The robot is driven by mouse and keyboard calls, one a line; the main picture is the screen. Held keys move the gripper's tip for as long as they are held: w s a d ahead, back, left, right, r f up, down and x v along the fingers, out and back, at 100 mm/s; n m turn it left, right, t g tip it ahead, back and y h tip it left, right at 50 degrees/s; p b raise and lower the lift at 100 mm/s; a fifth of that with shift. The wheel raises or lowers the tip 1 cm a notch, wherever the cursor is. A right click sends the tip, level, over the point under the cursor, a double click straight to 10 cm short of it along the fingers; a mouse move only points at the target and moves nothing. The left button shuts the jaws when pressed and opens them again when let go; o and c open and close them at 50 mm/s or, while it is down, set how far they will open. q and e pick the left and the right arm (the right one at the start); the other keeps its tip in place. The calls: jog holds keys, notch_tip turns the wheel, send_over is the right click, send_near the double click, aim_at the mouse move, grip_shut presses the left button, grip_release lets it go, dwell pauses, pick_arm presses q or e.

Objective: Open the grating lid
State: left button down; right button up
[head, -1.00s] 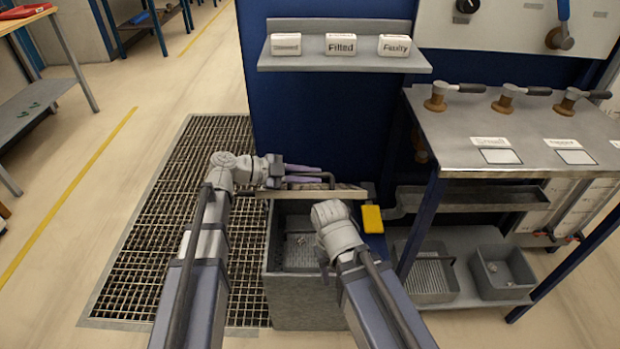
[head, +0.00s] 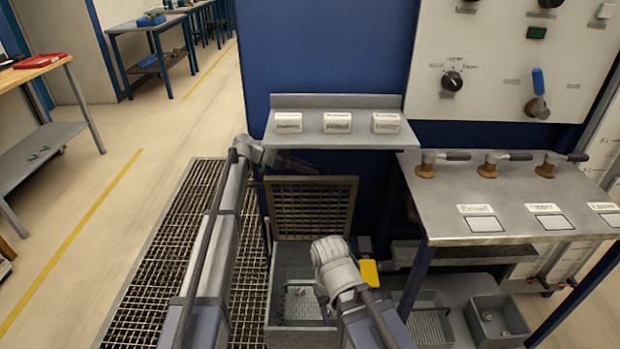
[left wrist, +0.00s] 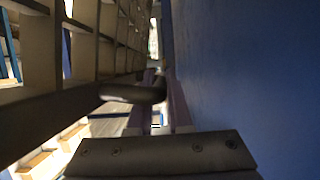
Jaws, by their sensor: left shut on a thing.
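The grating lid (head: 311,208) stands steeply raised at the back of the open grey tank (head: 300,339), below the shelf in the head view. It fills the upper left of the left wrist view (left wrist: 90,35). My left gripper (head: 292,162) is at the lid's upper edge, partly hidden under the shelf. In the left wrist view, its purple fingers (left wrist: 160,100) are shut on the dark handle (left wrist: 133,93) of the lid. My right gripper (head: 322,294) hangs over the tank's right side, apart from the lid; its fingers are too small and hidden to read.
A shelf (head: 335,137) with three labelled blocks juts out just above the lid. A blue panel (left wrist: 245,70) is close beside the left gripper. A yellow object (head: 369,273) is right of the tank. A bench (head: 450,205) with valves stands at right. Floor grating (head: 165,270) lies left.

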pick_arm(q)
jog(key=shift+w, duration=0.75)
jog(key=c, duration=0.8)
grip_release()
jog(key=shift+c, duration=0.2)
jog(key=p+v, duration=0.3)
jog(key=v, duration=0.5)
jog(key=shift+f, duration=0.1)
notch_tip(320, 180, up, 9)
jog(key=p, duration=0.9)
